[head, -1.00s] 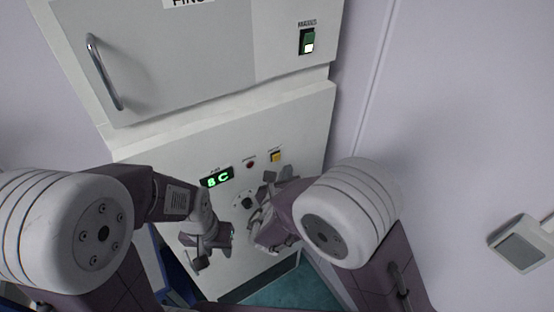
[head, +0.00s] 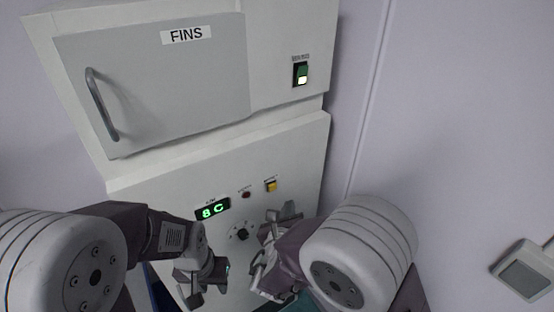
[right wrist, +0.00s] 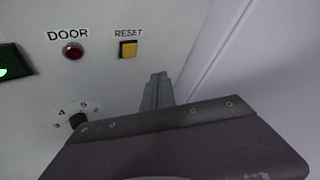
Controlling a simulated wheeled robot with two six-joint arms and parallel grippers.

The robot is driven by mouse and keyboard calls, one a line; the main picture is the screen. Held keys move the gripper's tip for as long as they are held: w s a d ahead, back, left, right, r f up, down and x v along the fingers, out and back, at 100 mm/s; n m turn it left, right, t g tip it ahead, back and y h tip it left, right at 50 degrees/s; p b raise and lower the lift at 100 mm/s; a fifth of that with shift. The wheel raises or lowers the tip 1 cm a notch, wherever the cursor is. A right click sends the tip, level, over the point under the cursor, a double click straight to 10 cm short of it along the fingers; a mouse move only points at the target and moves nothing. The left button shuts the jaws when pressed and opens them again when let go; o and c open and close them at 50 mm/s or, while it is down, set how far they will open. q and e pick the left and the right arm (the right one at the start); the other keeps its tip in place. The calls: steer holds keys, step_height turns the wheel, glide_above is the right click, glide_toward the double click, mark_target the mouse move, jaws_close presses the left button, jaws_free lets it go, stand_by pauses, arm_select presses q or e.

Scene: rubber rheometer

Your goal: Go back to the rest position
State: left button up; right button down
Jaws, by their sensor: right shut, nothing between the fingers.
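My right gripper (head: 284,213) is in front of the lower panel of the white machine, just below the yellow RESET button (head: 271,186). In the right wrist view its grey fingers (right wrist: 157,92) are together with nothing held, below and right of the RESET button (right wrist: 128,49) and apart from it in the picture. My left gripper (head: 203,280) hangs low in front of the panel, below the green display (head: 212,209). It looks empty, but its finger gap is not clear.
A red DOOR lamp (right wrist: 73,50) and a numbered dial (right wrist: 77,119) are on the panel. A lit green switch (head: 300,73) is above. A wall device (head: 524,272) is at right.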

steer(key=w+d+f+m+h+b, duration=0.2)
steer(key=w+d+m+h+b, duration=0.15)
steer(key=d, duration=0.55)
steer(key=s+d+f+m+g+h+b, duration=0.2)
steer(key=s+d+m+g, duration=0.15)
steer(key=d, duration=0.35)
steer(key=s+d+f+m+g+h+b, duration=0.1)
steer(key=s+d+f+m+g+b, duration=0.1)
steer(key=s+d+f+m, duration=0.3)
steer(key=s+d+m+g+h+b, duration=0.1)
steer(key=d+m+g+h, duration=0.15)
steer(key=d, duration=0.55)
steer(key=s+d+f+m+g+y+b, duration=0.1)
steer(key=s+f+m+g+y+b, duration=0.25)
steer(key=s+f+m+g, duration=0.45)
steer(key=s+a+f+m+t+y, duration=0.1)
steer(key=a+f+m+y, duration=0.1)
steer(key=a+m, duration=0.4)
steer(key=s+a+f+m+t+y, duration=0.1)
steer(key=a+m+y, duration=0.4)
steer(key=m, duration=0.7)
steer(key=shift+s+a+f+t, duration=0.4)
steer(key=shift+s+a+f, duration=0.4)
